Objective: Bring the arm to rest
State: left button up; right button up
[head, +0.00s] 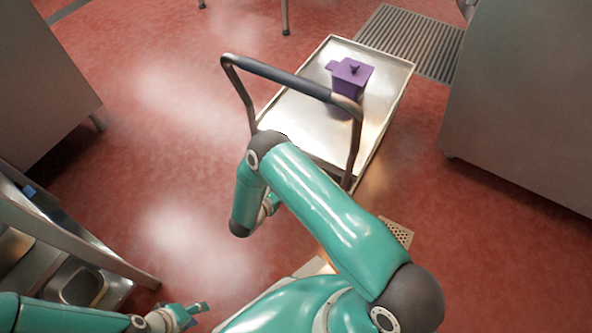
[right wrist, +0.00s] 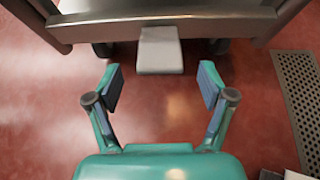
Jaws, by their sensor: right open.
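My right gripper (right wrist: 160,88) is open in the right wrist view, with nothing between its fingers. In the head view my right arm bends in front of the cart's handle, and its gripper is mostly hidden behind the arm. My left gripper (head: 188,314) is low at the left in the head view, near the steel sink unit and over the red floor. It is too small to tell whether its fingers are apart.
A steel cart (head: 290,125) with a grey handle (head: 285,77) carries a purple lidded container (head: 347,88). A steel cabinet (head: 530,110) stands at the right, and a sink unit (head: 85,255) at lower left. Red floor (head: 165,165) is clear left of the cart. A grey block (right wrist: 160,50) juts from the cart's underside.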

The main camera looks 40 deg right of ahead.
jog(key=shift+s+a+r, duration=0.15)
jog(key=shift+a+r, duration=0.1)
jog(key=shift+a, duration=0.15)
